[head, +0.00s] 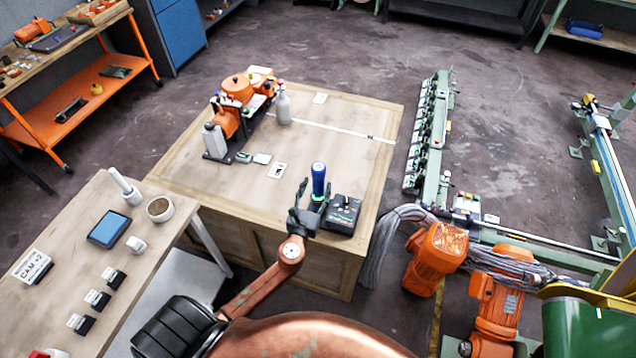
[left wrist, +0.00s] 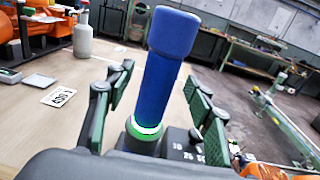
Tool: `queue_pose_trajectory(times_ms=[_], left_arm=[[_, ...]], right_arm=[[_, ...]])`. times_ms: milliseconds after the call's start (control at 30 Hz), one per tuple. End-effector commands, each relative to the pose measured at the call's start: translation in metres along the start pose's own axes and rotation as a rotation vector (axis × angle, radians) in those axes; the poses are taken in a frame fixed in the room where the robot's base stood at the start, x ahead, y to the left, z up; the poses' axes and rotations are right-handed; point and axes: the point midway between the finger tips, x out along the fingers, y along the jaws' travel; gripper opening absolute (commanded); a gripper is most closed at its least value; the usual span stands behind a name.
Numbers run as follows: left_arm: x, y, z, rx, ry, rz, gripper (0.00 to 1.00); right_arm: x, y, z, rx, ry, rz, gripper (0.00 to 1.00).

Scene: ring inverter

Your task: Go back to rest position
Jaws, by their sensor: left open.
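A blue cylinder (head: 318,178) stands upright beside a black control box (head: 341,214) at the front right of the wooden table. In the left wrist view the blue cylinder (left wrist: 170,75) rises from a glowing green ring (left wrist: 145,129). My left gripper (head: 306,205) is at the cylinder. In the left wrist view its fingers (left wrist: 160,95) are spread on either side of the cylinder, with gaps showing, so it is open and holds nothing. The cylinder's foot is partly hidden by my gripper. My right gripper is not in view.
The wooden table (head: 340,110) carries an orange machine (head: 238,88) and bottles at its back left; its middle is mostly clear. A bench (head: 60,225) with a blue tablet (head: 109,229) stands at left. Orange motors (head: 436,256) and green rails (head: 432,130) stand at right.

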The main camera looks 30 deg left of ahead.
Motion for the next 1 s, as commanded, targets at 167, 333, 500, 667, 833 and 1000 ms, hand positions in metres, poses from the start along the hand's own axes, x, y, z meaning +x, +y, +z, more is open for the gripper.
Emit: queue_pose_trajectory(times_ms=[167, 333, 500, 667, 833, 1000], left_arm=[[-0.04, 0.001, -0.001, 0.0, 0.002, 0.001, 0.49], [-0.071, 0.0, 0.0, 0.0, 0.0, 0.0, 0.49], [-0.09, 0.0, 0.001, 0.0, -0.001, 0.0, 0.49], [-0.095, 0.0, 0.001, 0.0, -0.003, 0.001, 0.49], [-0.095, 0.0, 0.002, -0.003, -0.002, 0.002, 0.49], [-0.1, 0.031, 0.005, -0.228, 0.018, 0.1, 0.49]], right_arm=[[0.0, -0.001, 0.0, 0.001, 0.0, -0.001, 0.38], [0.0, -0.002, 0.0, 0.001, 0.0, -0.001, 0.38], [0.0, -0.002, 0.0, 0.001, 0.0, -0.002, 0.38], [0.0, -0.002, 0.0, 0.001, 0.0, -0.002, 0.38], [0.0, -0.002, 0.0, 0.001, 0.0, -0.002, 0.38], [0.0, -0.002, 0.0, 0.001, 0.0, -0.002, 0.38]])
